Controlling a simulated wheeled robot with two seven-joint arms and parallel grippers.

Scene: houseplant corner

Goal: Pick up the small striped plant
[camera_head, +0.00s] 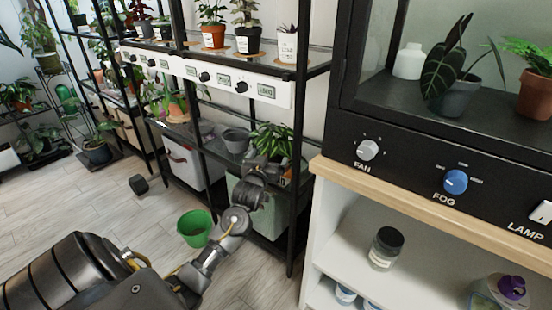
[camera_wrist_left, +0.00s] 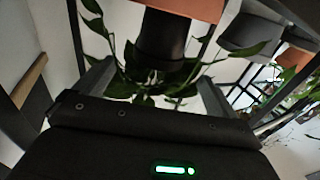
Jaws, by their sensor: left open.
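A leafy green plant (camera_head: 272,139) stands on the middle shelf of the black rack. Its pot is mostly hidden behind my left gripper (camera_head: 264,168), and I cannot make out stripes on its leaves. In the left wrist view, green leaves (camera_wrist_left: 150,80) show beyond and between the fingers of my left gripper (camera_wrist_left: 155,88), which is open. I cannot tell whether the fingers touch the leaves. A small spiky plant in a white pot (camera_head: 287,46) stands on the upper shelf; stripes are too small to tell. My right gripper is not in view.
A grey empty pot (camera_head: 236,141) stands left of the leafy plant. Rack posts and shelf edges frame the reach. A green bucket (camera_head: 195,228) stands on the floor. A cabinet with a fog knob (camera_head: 456,181) is at right. Open floor lies left.

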